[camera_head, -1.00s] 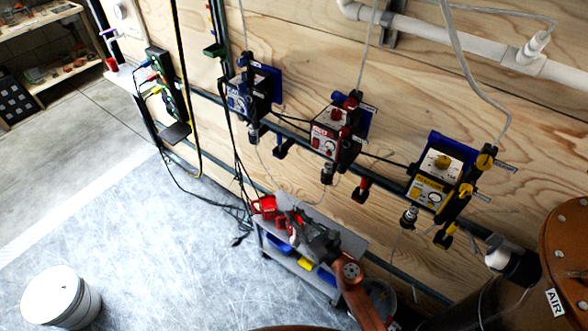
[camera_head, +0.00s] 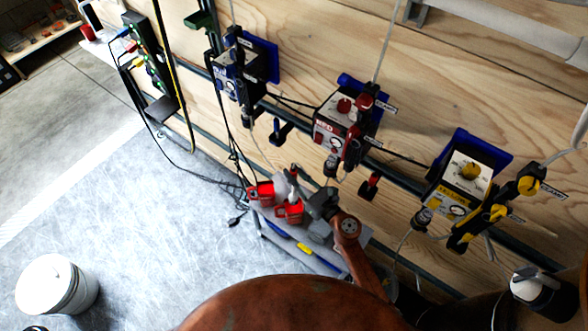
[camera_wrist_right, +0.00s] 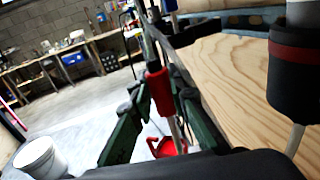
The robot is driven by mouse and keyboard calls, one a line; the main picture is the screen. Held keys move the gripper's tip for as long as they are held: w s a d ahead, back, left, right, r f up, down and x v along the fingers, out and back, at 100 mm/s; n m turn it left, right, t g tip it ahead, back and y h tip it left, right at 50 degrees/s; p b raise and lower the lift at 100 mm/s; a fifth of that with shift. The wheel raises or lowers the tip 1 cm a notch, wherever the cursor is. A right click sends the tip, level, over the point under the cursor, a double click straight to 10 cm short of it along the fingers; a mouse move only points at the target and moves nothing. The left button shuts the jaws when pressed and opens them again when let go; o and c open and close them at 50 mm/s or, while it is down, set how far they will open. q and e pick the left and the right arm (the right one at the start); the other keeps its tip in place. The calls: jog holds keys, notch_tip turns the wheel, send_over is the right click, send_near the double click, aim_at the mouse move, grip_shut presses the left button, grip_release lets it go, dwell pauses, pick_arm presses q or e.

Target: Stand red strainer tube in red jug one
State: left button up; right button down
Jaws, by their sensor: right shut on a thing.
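My right gripper (camera_head: 297,182) is over the small grey cart (camera_head: 322,264) and is shut on the red strainer tube (camera_wrist_right: 159,92). In the right wrist view the tube's red upper part is between the dark green fingers, with a thin pale stem below it. A red jug (camera_wrist_right: 166,147) shows beneath the stem; I cannot tell whether the stem's end is inside it. In the head view two red jugs stand on the cart, one at the left (camera_head: 262,193) and one nearer (camera_head: 290,211). I cannot tell which is jug one. My left gripper is not in view.
The wooden wall behind the cart carries blue (camera_head: 236,79), red (camera_head: 343,122) and yellow (camera_head: 461,180) units with hanging cables. A blue and a yellow item (camera_head: 304,248) lie lower on the cart. A white bucket (camera_head: 56,286) stands on open floor at the left.

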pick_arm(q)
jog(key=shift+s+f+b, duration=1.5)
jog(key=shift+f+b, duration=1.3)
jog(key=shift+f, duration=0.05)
pick_arm(e)
send_over(294, 197)
jog(key=shift+f, duration=3.2)
jog(key=shift+w+f+b, duration=0.1)
jog(key=shift+f+b, duration=3.1)
jog(key=shift+f, duration=0.05)
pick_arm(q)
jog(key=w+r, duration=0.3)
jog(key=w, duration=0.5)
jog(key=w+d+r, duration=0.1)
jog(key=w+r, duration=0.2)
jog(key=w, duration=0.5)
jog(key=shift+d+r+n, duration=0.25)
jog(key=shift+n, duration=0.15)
pick_arm(e)
jog(key=shift+f, duration=0.25)
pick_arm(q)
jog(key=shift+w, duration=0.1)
